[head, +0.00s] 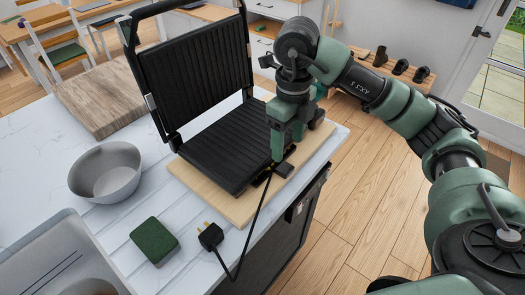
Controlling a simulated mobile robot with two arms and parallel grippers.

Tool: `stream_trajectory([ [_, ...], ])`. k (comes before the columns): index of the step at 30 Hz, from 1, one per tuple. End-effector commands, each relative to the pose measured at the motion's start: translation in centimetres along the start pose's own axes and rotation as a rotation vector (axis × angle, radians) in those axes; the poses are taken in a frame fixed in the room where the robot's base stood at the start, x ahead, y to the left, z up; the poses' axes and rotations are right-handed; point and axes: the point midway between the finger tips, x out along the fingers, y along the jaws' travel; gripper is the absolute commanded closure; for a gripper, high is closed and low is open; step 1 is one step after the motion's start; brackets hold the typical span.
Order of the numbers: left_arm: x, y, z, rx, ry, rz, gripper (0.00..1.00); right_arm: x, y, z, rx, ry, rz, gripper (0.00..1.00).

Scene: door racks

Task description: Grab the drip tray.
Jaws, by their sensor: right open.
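A black ribbed contact grill (208,147) stands with its lid raised on a light wooden board (240,208). A small dark piece, seemingly the drip tray (284,170), shows at the grill's front right edge. My right gripper (279,157) points down right at this edge, with its fingers open close to the small piece. I cannot tell whether they touch it. The fingers and the gripper body hide part of the grill's right side. My left gripper is not in view.
A black cord runs past the gripper to a plug (210,236) on the white worktop. A grey bowl (106,172), a green sponge (154,241) and a sink (60,262) are on the left. A thick wooden block (103,95) stands behind. The floor at right is clear.

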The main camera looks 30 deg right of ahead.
Motion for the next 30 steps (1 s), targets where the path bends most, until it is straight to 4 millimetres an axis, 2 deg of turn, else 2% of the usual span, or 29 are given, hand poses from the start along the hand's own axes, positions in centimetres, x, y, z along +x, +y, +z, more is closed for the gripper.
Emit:
stream_trajectory([
  [3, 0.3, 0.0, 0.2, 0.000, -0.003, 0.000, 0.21, 1.5, 0.1, -0.1, -0.002, 0.004, 0.002, 0.38],
  [8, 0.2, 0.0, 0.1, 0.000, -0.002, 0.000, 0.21, 2.5, 0.2, 0.0, -0.001, 0.003, 0.003, 0.38],
  [18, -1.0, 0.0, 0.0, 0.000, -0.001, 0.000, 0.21, 6.7, 0.5, 0.1, 0.000, 0.003, 0.003, 0.38],
  [27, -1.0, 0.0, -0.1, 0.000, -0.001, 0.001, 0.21, 7.4, 0.5, 0.2, -0.001, -0.001, 0.002, 0.38],
  [28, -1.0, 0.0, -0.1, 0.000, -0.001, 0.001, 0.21, 7.4, 0.5, 0.2, -0.001, -0.001, 0.002, 0.44],
  [30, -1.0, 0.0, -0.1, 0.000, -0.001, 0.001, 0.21, 7.4, 0.5, 0.2, -0.001, -0.001, 0.002, 0.63],
])
